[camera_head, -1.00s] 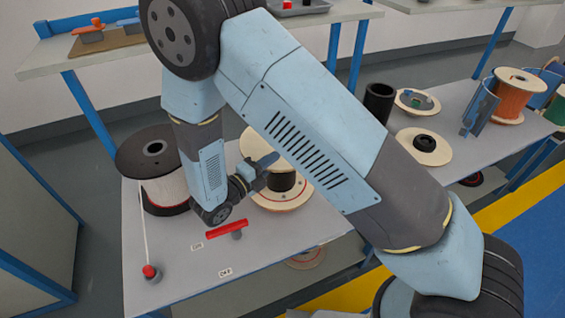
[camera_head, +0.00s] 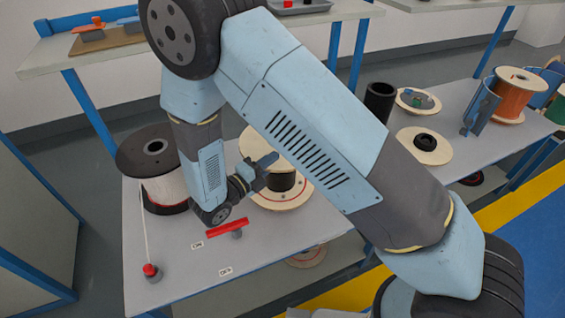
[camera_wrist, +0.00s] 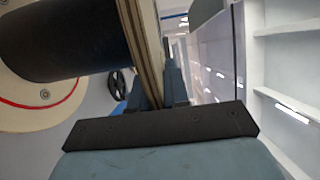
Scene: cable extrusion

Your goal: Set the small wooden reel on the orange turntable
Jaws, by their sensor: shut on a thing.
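The small wooden reel (camera_head: 258,143) has pale round flanges and a black core. It stands on the grey table, partly hidden behind my arm. Its lower flange (camera_head: 285,199) carries a red ring. My gripper (camera_head: 266,165) is at the reel's left side. In the wrist view, my gripper (camera_wrist: 153,88) is shut on the rim of one flange (camera_wrist: 146,45), seen edge-on between the fingers. The black core (camera_wrist: 60,40) and the other flange (camera_wrist: 40,118) lie to the left. I cannot make out an orange turntable in either view.
A larger black-topped reel (camera_head: 135,160) with white cable stands to the left. A red handle (camera_head: 225,226) on a grey knob is in front. A black cylinder (camera_head: 379,100), flat wooden discs (camera_head: 418,150) and an orange-wound reel (camera_head: 510,97) stand to the right. The table's front is mostly clear.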

